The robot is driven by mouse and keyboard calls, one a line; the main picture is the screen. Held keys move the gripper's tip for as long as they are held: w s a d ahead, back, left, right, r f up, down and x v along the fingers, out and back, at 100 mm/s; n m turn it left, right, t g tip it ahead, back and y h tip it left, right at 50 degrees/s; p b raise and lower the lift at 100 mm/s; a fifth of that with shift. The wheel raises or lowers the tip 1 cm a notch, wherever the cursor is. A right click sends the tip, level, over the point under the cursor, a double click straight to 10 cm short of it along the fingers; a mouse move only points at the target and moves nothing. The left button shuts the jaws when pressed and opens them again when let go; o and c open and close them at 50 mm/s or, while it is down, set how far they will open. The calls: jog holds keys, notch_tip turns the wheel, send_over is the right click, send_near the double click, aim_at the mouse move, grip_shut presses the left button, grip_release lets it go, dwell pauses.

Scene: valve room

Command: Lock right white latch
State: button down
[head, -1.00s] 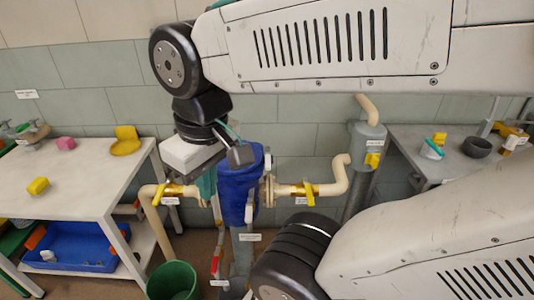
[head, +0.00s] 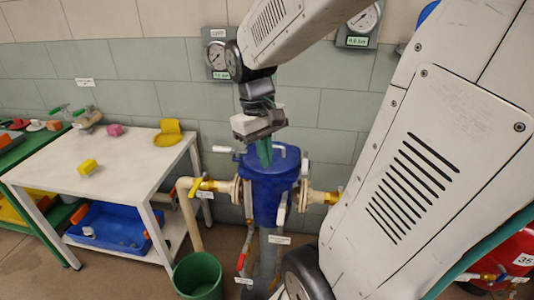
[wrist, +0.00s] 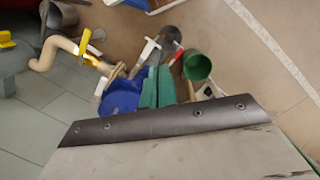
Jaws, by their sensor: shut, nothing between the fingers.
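A blue cylindrical vessel (head: 271,190) with a lid stands on a grey post between flanged pipes. A white latch (head: 282,212) hangs down the front right of its body, and another white piece (head: 303,172) shows at its right edge. A pale lever (head: 222,149) sticks out to the left near the lid. My gripper (head: 264,160) points down at the lid, its teal fingers together and empty; I cannot tell whether they touch it. In the wrist view the shut fingers (wrist: 157,90) partly cover the vessel (wrist: 121,98), and a white lever (wrist: 148,53) lies beyond them.
Yellow-handled valves (head: 196,187) sit on the pipes beside the vessel. A green bucket (head: 198,276) stands on the floor at front left. A white table (head: 125,165) is at left, with a blue bin (head: 115,228) below. My arm hides much of the right side.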

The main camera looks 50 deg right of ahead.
aim_at(305, 163)
jog(key=w+d+f+n, duration=0.2)
jog(key=d+n, duration=0.1)
jog(key=d, duration=0.3)
jog(key=w+d+f+n+h, duration=0.1)
jog(key=w+d+n, duration=0.1)
jog(key=d, duration=0.4)
jog(key=w+d+f+n, duration=0.2)
jog(key=w+d+n, duration=0.1)
jog(key=d, duration=0.3)
jog(key=shift+w+f+n+g, duration=0.15)
jog(key=shift+f+n+g, duration=0.15)
jog(key=shift+f, duration=0.1)
jog(key=x, duration=0.9)
jog(key=shift+d+f, duration=0.3)
jog(key=shift+f, duration=0.05)
jog(key=shift+s+n, duration=0.3)
